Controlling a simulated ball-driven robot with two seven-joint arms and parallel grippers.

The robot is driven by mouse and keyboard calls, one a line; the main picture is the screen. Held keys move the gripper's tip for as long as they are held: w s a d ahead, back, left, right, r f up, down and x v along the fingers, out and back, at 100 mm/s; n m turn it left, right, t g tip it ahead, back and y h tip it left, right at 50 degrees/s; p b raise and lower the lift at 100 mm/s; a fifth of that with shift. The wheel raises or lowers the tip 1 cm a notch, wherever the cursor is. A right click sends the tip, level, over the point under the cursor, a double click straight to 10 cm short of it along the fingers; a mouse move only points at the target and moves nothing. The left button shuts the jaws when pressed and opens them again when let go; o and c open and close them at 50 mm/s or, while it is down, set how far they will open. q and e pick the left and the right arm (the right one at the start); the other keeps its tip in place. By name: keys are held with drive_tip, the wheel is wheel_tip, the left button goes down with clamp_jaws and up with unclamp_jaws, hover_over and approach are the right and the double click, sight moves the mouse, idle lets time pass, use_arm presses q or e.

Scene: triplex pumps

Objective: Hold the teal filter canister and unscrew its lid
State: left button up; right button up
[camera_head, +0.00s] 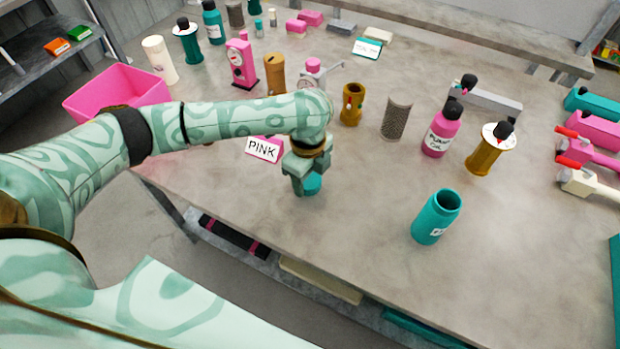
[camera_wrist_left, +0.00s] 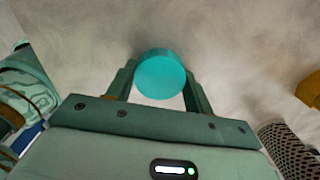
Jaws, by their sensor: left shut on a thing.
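The teal filter canister (camera_head: 436,217) stands upright on the table at the right front in the head view. Its top is open, with a dark hollow inside, and a white label is on its side. My left gripper (camera_head: 309,180) is well to the left of the canister and shut on a round teal lid (camera_head: 312,185). The lid also shows in the left wrist view (camera_wrist_left: 160,75), between the two fingers, with its flat face toward the camera. I cannot tell whether the lid touches the table. My right gripper is not in view.
A pink sign (camera_head: 264,148) reading "PINK" stands left of my left gripper. A pink bottle (camera_head: 441,131), a mesh cylinder (camera_head: 397,118) and a gold filter (camera_head: 487,153) stand behind the canister. A pink bin (camera_head: 115,92) is at left. The table between lid and canister is clear.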

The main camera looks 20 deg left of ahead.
use_arm(q)
drive_tip(key=shift+f, duration=0.1)
drive_tip(key=o, duration=1.1)
drive_tip(key=shift+c, duration=0.2)
wheel_tip(320, 180, up, 12)
drive_tip(key=p, duration=0.6)
drive_tip(key=shift+p, duration=0.35)
